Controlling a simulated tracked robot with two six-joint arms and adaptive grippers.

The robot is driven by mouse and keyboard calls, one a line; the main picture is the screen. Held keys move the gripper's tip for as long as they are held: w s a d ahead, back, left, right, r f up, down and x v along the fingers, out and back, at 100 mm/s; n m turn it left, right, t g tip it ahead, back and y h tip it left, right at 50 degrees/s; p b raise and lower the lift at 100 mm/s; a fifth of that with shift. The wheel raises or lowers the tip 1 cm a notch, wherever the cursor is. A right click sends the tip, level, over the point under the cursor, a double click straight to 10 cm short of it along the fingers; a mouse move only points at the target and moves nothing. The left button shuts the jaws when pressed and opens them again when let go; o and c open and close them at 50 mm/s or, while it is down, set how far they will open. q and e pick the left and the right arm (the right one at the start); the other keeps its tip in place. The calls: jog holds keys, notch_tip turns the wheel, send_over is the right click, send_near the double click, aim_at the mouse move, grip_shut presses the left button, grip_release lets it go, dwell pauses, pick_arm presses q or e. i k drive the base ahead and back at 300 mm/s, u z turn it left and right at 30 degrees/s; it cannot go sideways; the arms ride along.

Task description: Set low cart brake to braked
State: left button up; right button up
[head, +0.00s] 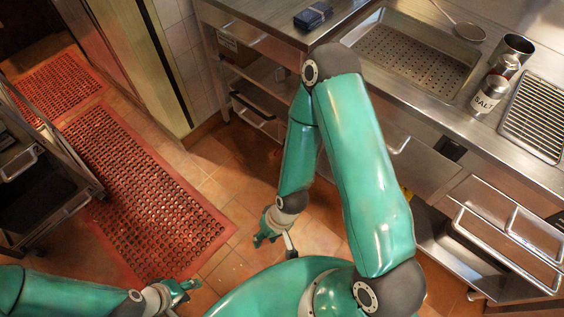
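A dark metal cart (42,180) with a pale handle stands at the left edge, cut off by the frame. I cannot make out a brake on it or whether it is braked. My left gripper (184,291) is at the bottom left, over the tiles by the red mat's lower end, below and right of the cart; its fingers look apart and empty. My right gripper (268,234) hangs low over the tiles in the middle, well right of the cart, pointing down. A thin pale rod shows beside it. Whether its fingers are open or shut is unclear.
Red perforated mats (140,185) lie on the tiled floor. Open drawers (505,235) jut out at right.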

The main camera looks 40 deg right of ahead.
aim_at(280, 149)
jog(key=z, duration=0.5)
jog(key=k, duration=0.15)
jog(key=z, duration=0.55)
jog(key=i, duration=0.5)
jog(key=u, duration=0.1)
jog(key=k, duration=0.5)
jog(key=i, duration=0.15)
jog(key=u, duration=1.2)
jog(key=i, duration=1.2)
